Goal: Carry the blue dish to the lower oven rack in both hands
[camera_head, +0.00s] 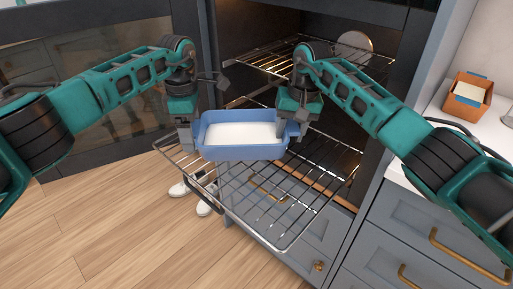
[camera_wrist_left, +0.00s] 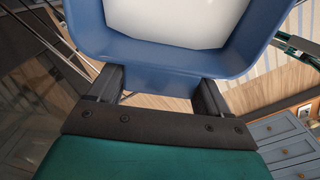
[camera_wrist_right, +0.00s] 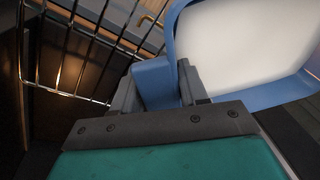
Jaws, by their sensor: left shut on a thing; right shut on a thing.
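The blue dish (camera_head: 243,151), with a white filling, is held level between my two grippers over the pulled-out lower oven rack (camera_head: 262,212). Whether its underside touches the wires cannot be told. My left gripper (camera_head: 188,138) is shut on the dish's left handle; in the left wrist view the handle (camera_wrist_left: 160,80) sits between the fingers. My right gripper (camera_head: 290,122) is shut on the right handle, also seen in the right wrist view (camera_wrist_right: 153,85). The rack's wires also show in the right wrist view (camera_wrist_right: 75,45).
An upper rack (camera_head: 262,66) sits inside the oven above the dish. Blue-grey drawers (camera_head: 405,232) stand at the right, under a white counter with an orange box (camera_head: 466,97). White shoes (camera_head: 203,208) show below the rack. The wooden floor at the left is clear.

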